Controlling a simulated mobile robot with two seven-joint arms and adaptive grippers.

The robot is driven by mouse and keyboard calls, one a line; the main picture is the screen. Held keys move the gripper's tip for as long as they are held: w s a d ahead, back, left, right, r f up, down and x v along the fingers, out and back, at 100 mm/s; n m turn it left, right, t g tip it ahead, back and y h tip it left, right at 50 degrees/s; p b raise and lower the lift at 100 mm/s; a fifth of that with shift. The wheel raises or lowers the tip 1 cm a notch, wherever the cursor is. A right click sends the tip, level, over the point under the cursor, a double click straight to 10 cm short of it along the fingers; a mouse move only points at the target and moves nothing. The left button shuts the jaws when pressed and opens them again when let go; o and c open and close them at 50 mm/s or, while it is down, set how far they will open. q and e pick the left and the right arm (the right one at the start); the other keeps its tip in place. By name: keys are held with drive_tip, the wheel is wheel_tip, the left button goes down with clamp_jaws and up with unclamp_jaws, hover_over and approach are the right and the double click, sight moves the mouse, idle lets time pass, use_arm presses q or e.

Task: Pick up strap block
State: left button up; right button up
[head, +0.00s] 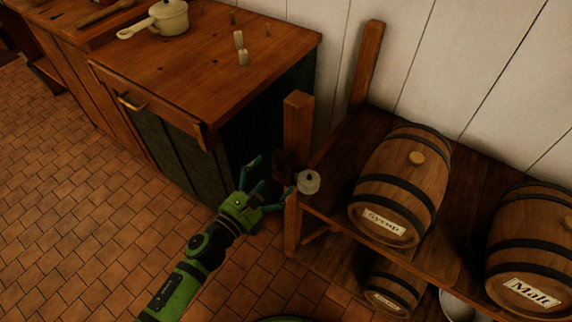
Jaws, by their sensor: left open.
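A small dark brown piece (281,166), possibly the strap block, shows against the left side of the rack's short post. It is too dark to make out its shape or how it is held there. My left gripper (271,181) is open, with its teal fingers spread on the near side of this piece. I cannot tell whether the fingers touch it. A small pale round object (308,182) with a knob on top sits at the rack's corner, just right of the right finger. My right gripper is not in view.
The wooden rack (330,205) holds a Syrup barrel (400,185), a Malt barrel (535,245) and a smaller barrel (393,288) below. A wooden counter (200,60) with a pot (170,17) and candles (241,47) stands at upper left. Tiled floor at left is clear.

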sight(284, 169)
use_arm(q)
drive_tip(key=x, duration=0.4)
drive_tip(key=shift+w+d+f, duration=0.15)
drive_tip(key=shift+w+d, duration=0.05)
drive_tip(key=shift+w, duration=0.1)
drive_tip(key=shift+c, duration=0.4)
drive_tip(key=c, duration=1.1)
